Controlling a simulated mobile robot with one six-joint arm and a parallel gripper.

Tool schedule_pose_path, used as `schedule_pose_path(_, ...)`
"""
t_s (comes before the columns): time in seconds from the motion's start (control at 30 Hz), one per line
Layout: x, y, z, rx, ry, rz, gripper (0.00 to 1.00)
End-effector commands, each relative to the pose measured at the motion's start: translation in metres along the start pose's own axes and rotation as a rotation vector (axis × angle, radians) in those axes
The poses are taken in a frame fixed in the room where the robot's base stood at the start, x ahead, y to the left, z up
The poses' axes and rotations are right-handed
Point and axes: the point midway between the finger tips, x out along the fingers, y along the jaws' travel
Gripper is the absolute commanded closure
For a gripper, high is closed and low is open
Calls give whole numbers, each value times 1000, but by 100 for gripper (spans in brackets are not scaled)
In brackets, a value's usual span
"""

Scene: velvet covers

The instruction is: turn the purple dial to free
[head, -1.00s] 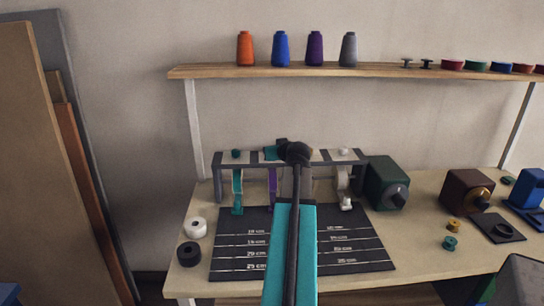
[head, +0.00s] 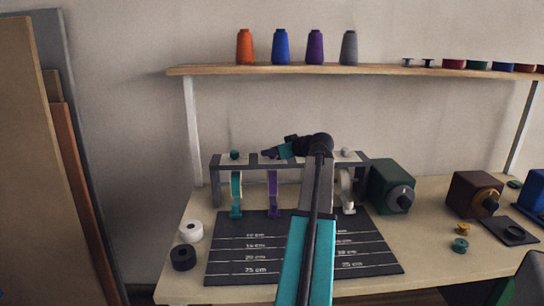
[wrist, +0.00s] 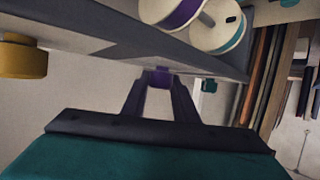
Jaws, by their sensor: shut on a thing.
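The purple dial (wrist: 161,78) shows in the wrist view between my two fingertips, against the dark beam of the ribbon rack (head: 218,170). My gripper (wrist: 160,82) is shut on it. In the head view my gripper (head: 266,154) reaches in from the right over the rack's top beam and hides most of the dial. The purple ribbon (head: 273,192) hangs below that spot; its spool (wrist: 172,12) shows in the wrist view. I cannot read any free mark or the dial's setting.
A teal dial (head: 235,155) sits left along the beam, a white one (head: 346,152) right. A yellow dial (wrist: 22,58) shows in the wrist view. A dark measuring mat (head: 230,265) lies in front. A green box (head: 388,186) stands close right of the rack. A shelf (head: 300,70) runs above.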

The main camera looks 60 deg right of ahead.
Motion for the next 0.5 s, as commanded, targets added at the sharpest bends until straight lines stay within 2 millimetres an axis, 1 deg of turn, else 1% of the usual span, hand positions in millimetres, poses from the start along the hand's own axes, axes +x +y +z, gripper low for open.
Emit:
schedule_pose_path(0.03,0,1,3,-2,-6,-4,96)
schedule_pose_path(0.47,0,0,3,-5,-7,-12,96)
schedule_pose_path(0.5,0,0,3,-5,-7,-12,72)
